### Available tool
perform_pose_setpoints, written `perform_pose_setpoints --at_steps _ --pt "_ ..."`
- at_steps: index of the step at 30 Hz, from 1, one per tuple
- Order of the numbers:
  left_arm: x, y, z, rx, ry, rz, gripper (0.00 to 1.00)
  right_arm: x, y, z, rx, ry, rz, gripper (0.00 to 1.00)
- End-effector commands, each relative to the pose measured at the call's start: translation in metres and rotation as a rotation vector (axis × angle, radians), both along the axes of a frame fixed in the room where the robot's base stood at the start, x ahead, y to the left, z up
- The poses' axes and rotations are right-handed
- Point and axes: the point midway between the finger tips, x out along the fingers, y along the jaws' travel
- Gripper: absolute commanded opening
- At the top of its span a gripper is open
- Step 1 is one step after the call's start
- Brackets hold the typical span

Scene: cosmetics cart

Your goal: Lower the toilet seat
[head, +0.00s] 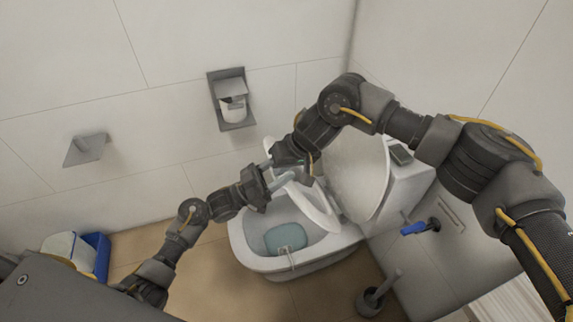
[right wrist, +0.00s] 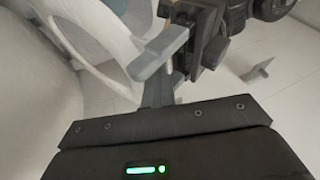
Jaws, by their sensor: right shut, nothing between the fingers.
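The white toilet (head: 240,243) stands against the right wall in the head view. Its lid (head: 360,178) is raised. The white seat (head: 318,212) is tilted up between bowl and lid; its upper part is partly hidden by my grippers. My right gripper (head: 268,165) is shut and empty, above the bowl near the seat's upper edge. My left gripper (head: 282,181) is close beside it; its finger opening is unclear. In the right wrist view, my right fingers (right wrist: 160,55) are near the dark left gripper, with white curved toilet parts behind. I cannot tell whether either gripper touches the seat.
A paper holder (head: 232,100) and a grey wall fixture (head: 85,149) are on the back wall. A toilet brush (head: 372,298) stands right of the bowl, below a blue-handled wall fitting (head: 414,228). A blue bin (head: 97,254) is at left. Tan floor (head: 215,280) is clear left of the toilet.

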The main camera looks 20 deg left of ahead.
Motion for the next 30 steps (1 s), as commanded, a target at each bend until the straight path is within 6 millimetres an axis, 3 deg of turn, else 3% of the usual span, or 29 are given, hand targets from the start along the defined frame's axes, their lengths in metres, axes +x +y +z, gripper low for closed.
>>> perform_pose_setpoints --at_steps 1,8,9,14,23,30 --pt "0.002 -0.004 0.010 -0.009 -0.025 -0.005 0.14 -0.013 0.012 -0.007 0.009 0.016 0.018 0.00" --pt "0.001 -0.006 0.011 -0.010 -0.025 -0.008 0.13 -0.016 0.015 -0.008 0.013 0.018 0.024 0.00" --pt "0.001 -0.006 0.011 -0.010 -0.025 -0.008 0.55 -0.016 0.015 -0.008 0.013 0.018 0.024 0.00" --pt "0.001 -0.006 0.009 -0.008 -0.021 -0.008 0.76 -0.015 0.013 -0.007 0.011 0.016 0.020 0.00" --pt "0.000 -0.004 0.005 -0.006 -0.014 -0.010 0.76 -0.012 0.011 -0.006 0.008 0.012 0.016 0.00" --pt "-0.017 0.019 -0.011 -0.003 -0.009 -0.008 0.76 -0.011 0.010 -0.006 0.007 0.011 0.015 0.00"
